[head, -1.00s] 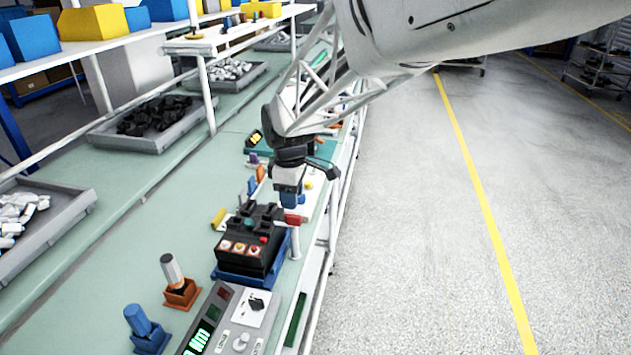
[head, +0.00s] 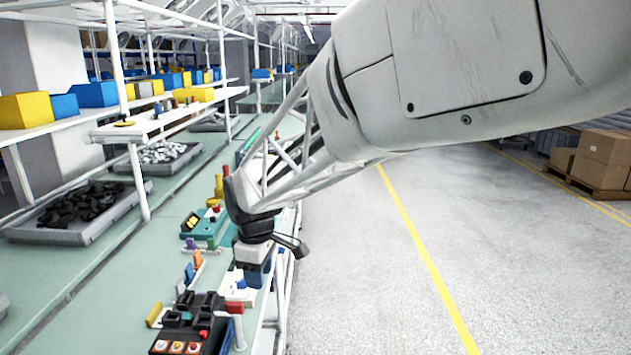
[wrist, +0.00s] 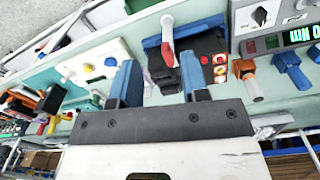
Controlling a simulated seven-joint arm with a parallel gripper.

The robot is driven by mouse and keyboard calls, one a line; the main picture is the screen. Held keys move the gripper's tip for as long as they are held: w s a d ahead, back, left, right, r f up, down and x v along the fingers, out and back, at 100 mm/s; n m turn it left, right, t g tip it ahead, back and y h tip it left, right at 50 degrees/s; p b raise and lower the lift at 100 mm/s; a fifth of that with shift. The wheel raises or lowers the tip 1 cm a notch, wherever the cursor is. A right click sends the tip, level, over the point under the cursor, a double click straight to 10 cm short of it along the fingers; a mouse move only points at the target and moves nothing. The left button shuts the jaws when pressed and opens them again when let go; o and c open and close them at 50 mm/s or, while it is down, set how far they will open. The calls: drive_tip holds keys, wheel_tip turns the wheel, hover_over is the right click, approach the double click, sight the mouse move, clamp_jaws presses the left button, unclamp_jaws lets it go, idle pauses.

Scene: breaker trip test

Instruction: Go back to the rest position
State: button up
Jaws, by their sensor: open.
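My gripper (head: 254,278) hangs over the right edge of the green workbench, just beyond and to the right of the black breaker unit (head: 186,330). In the wrist view the two blue-tipped fingers of my gripper (wrist: 158,66) are apart with nothing between them.
A white panel (wrist: 98,62) with coloured knobs lies beside the breaker. A teal fixture (head: 205,228) stands farther along the bench. Grey trays (head: 85,225) of parts line the left.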

drive_tip(key=s+d+r+m, duration=0.2)
drive_tip(key=d, duration=0.4)
drive_tip(key=s+d+r+m, duration=0.2)
drive_tip(key=s+d, duration=0.1)
drive_tip(key=d, duration=0.3)
drive_tip(key=s+d+f+m+t, duration=0.1)
drive_tip(key=s+d+m+t, duration=0.1)
drive_tip(key=s+d+m, duration=1)
drive_tip(key=s+d, duration=0.7)
drive_tip(key=s, duration=0.1)
drive_tip(key=shift+d, duration=0.25)
